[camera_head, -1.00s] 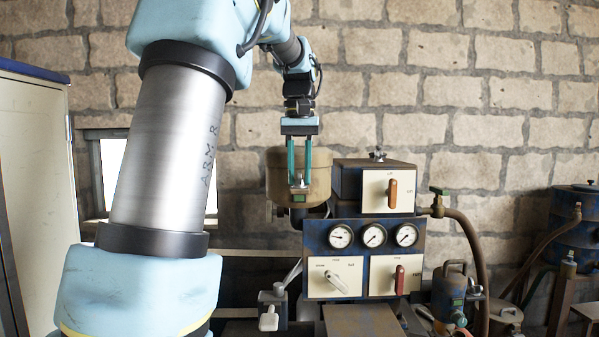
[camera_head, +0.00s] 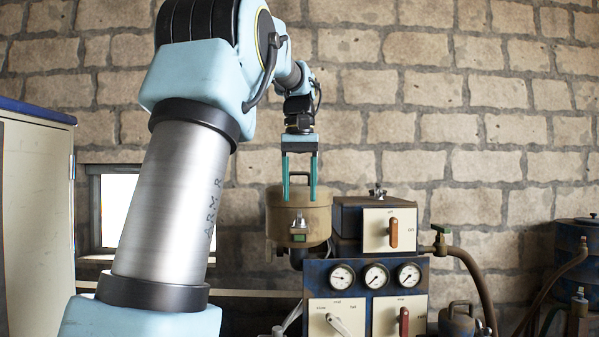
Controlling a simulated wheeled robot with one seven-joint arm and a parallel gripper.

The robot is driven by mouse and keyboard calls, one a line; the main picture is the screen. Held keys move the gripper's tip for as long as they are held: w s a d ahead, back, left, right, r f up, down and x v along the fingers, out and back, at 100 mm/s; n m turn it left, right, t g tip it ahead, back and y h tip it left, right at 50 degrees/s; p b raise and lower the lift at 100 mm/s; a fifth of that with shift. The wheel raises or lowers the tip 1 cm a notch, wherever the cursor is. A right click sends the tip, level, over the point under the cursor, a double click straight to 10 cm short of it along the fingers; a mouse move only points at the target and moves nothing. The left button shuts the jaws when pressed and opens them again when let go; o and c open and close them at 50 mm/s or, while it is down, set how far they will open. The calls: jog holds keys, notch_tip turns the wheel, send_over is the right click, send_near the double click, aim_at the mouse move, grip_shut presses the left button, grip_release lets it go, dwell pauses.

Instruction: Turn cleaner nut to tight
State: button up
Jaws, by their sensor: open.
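A tan round canister (camera_head: 283,218), which looks like the cleaner, stands behind the gauge panel's left end. A small metal fitting (camera_head: 299,222) with a green patch below it shows on its front and may be the cleaner nut; its exact shape is too small to tell. In the picture the fingertips overlap the canister's upper part, just above the metal fitting, with a gap between. I cannot tell the depth between fingers and canister.
A box with an orange-handled switch (camera_head: 394,232) and a metal knob (camera_head: 377,192) on top stands right of the canister. Below are gauges (camera_head: 375,275) and two more switches. A pipe with a green-handled valve (camera_head: 440,240) runs at the right.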

notch_tip(320, 180, up, 6)
jog(key=shift+f, duration=0.1)
dwell(0.6)
